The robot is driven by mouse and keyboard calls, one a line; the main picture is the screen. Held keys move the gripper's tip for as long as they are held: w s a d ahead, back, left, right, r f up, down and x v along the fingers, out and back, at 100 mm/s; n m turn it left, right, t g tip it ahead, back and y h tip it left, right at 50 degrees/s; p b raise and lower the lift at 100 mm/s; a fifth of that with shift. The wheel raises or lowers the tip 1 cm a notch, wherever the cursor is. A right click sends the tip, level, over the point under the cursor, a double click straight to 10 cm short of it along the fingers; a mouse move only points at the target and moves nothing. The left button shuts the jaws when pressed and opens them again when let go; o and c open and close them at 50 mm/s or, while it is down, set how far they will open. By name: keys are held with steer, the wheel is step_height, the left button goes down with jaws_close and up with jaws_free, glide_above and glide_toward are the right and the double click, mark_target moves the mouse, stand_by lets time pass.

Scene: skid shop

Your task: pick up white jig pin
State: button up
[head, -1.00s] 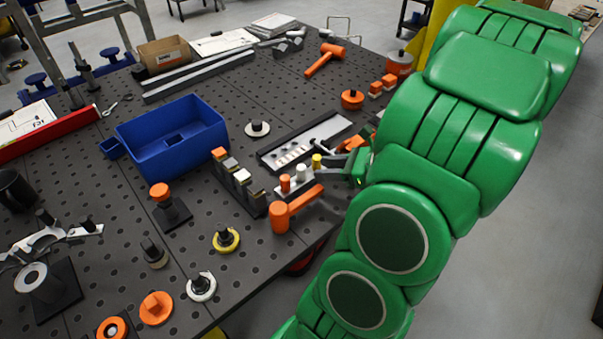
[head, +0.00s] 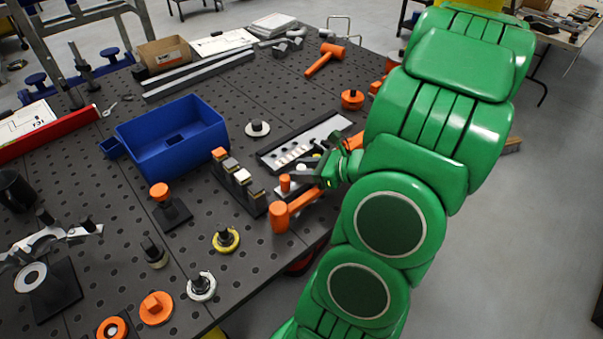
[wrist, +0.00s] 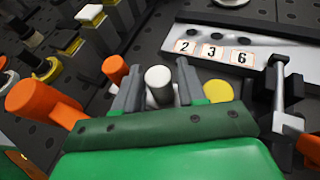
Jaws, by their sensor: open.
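The white jig pin (wrist: 158,82) stands upright in the wrist view, between the two fingers of my gripper (wrist: 160,78). The fingers are open, one on each side of the pin, and I cannot tell whether either touches it. In the head view my gripper (head: 312,172) is over the pin row, and only the white top of the pin (head: 301,167) shows beside it. An orange pin (wrist: 115,69) stands just left of the left finger. A yellow pin (wrist: 218,91) stands just right of the right finger.
An orange mallet (head: 280,218) lies close in front of the pin row. A block stand (head: 238,186) is to the left. A plate with number tiles (wrist: 238,50) and a toggle clamp (wrist: 283,95) are close on the right in the wrist view. A blue bin (head: 172,135) stands further left.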

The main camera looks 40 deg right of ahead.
steer(key=shift+w+a, duration=0.1)
steer(key=shift+w, duration=0.1)
jaws_close()
steer(key=shift+r, duration=0.1)
